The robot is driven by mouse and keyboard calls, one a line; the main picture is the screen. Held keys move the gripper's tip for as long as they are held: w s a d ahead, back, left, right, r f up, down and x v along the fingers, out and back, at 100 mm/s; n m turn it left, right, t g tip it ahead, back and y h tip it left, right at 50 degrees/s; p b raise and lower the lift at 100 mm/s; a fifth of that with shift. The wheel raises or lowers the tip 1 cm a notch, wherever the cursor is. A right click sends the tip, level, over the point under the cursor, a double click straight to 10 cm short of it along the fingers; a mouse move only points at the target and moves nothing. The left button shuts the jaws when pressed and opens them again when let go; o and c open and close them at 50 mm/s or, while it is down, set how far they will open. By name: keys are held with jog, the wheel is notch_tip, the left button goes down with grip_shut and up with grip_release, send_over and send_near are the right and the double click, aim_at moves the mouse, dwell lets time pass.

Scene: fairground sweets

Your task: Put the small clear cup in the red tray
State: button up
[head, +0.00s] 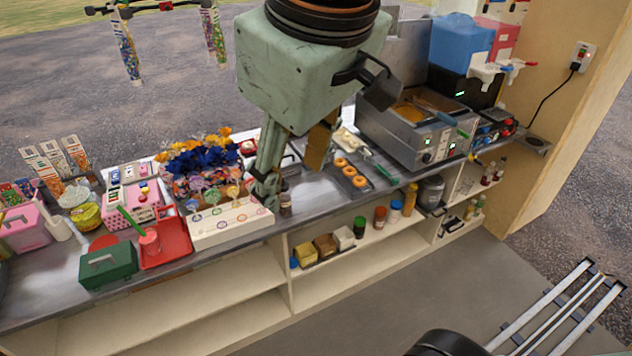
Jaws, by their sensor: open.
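The red tray (177,238) lies on the counter left of centre in the head view. A pink-red cup (150,243) with a green stick stands at its left side. My gripper (266,192) is low over the counter, to the right of the tray and behind the white box with coloured rings. It is open; its fingertips are small and partly hard to make out. A small dark-looking container (286,206) stands just right of the fingers; I cannot tell whether it is clear. I cannot pick out the small clear cup with certainty.
The white box (230,225) with lollipops stands between tray and gripper. A green box (108,266) is at the tray's left, a pink dotted box (135,203) behind. Doughnuts (350,172) and a fryer (415,125) are to the right. Bare counter shows around the gripper's right.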

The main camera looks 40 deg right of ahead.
jog(key=s+f+m, duration=0.1)
jog(key=s+m, duration=0.2)
jog(key=s, duration=0.4)
jog(key=shift+s+a+y, duration=0.2)
jog(key=shift+a+y, duration=0.1)
jog(key=shift+a, duration=0.1)
jog(key=shift+w+d+r, duration=0.1)
jog(key=shift+w, duration=0.1)
dwell(0.4)
